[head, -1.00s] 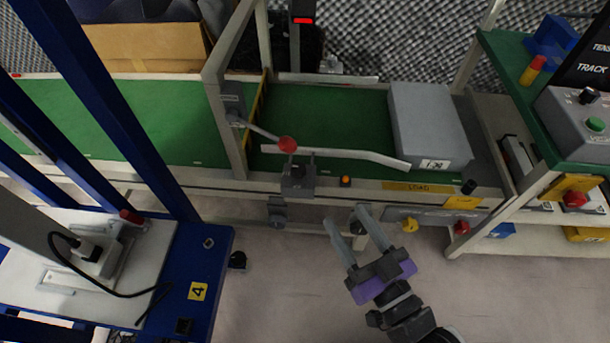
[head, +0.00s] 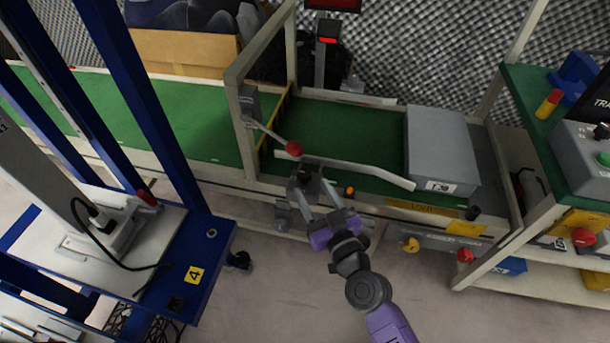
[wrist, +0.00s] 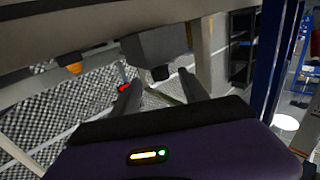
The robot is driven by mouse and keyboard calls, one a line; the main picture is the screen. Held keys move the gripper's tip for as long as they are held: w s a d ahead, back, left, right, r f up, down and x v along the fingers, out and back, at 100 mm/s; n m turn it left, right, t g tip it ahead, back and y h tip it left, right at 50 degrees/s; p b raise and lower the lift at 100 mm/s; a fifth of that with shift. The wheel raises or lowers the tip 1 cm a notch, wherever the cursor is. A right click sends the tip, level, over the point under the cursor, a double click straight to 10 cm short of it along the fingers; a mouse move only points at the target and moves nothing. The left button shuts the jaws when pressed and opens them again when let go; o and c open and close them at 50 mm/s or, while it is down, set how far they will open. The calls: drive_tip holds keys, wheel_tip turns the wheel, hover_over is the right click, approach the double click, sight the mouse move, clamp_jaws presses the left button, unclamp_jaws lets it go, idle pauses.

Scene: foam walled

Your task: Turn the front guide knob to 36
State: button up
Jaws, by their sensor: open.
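The front guide rail (head: 365,172) is a pale bar along the near side of the green conveyor belt. Its dark clamp block (head: 303,174) sits on the conveyor's near edge. My gripper (head: 316,191) is open, with its fingers pointing at this block from the near side. In the wrist view a grey block (wrist: 155,48) with a small dark knob (wrist: 161,73) under it shows ahead, between the lines of my open fingers (wrist: 158,88). The fingers appear apart from the knob. No scale or number can be read on it.
A grey box (head: 441,150) lies on the belt's right end. A red-balled lever (head: 293,148) rises just behind the block. A blue frame (head: 205,255) stands left, and a shelf with a control box (head: 575,155) right. Near floor between them is clear.

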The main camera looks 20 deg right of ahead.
sight(307, 180)
drive_tip(key=w, duration=0.6)
drive_tip(key=shift+s, duration=0.1)
clamp_jaws()
drive_tip(key=shift+r+p, duration=0.15)
drive_tip(key=shift+p, duration=0.65)
